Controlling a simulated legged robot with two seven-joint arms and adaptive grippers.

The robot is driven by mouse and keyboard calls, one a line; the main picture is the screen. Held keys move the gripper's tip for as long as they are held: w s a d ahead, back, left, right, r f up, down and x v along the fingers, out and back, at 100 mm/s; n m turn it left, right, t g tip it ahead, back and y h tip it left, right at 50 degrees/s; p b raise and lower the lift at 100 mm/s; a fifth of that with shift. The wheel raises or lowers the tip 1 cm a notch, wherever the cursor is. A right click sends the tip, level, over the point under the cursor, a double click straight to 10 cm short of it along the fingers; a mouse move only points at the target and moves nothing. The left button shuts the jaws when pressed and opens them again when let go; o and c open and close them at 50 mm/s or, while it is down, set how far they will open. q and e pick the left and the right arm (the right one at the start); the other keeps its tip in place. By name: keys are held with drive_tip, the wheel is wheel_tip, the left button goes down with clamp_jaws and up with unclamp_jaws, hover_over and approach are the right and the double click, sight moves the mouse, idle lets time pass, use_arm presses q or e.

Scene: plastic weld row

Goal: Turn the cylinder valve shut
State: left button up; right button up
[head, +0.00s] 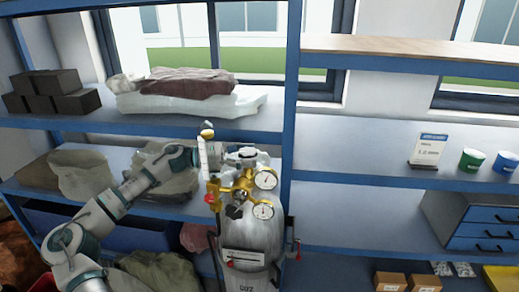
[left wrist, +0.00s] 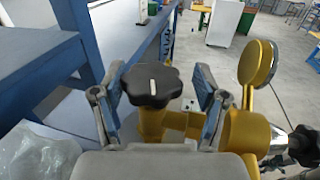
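The cylinder (head: 250,225) is a pale grey upright tank strapped at the shelf unit, with a brass regulator (head: 238,192) and two round gauges on its front. In the left wrist view the valve knob (left wrist: 153,80) is black and lobed, with a white line on top, above a brass stem. My left gripper (head: 236,153) is at the top of the cylinder and hides the knob in the head view. In the left wrist view my left gripper (left wrist: 159,88) is open, one finger each side of the knob, with small gaps showing. My right gripper is not in view.
A clear flowmeter tube (head: 203,158) stands close to my left gripper. A blue shelf post (head: 291,100) rises just behind the cylinder. Shelves hold folded cloths (head: 180,82), dark blocks (head: 55,90) and cups (head: 472,160). A gauge (left wrist: 257,63) is right of the fingers.

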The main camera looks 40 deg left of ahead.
use_arm(q)
drive_tip(key=shift+w+d+f, duration=0.1)
drive_tip(key=shift+w+d, duration=0.25)
drive_tip(key=shift+w, duration=0.1)
drive_tip(key=shift+w+f, duration=0.1)
drive_tip(key=shift+w, duration=0.45)
drive_tip(key=shift+w+a+f, duration=0.15)
drive_tip(key=shift+a, duration=0.1)
drive_tip(key=shift+d, duration=0.4)
drive_tip(key=shift+c, duration=0.7)
drive_tip(key=shift+d+r, duration=0.2)
drive_tip(key=shift+d, duration=0.1)
drive_tip(key=c, duration=0.8)
drive_tip(key=shift+w, duration=0.15)
drive_tip(key=shift+c, duration=0.8)
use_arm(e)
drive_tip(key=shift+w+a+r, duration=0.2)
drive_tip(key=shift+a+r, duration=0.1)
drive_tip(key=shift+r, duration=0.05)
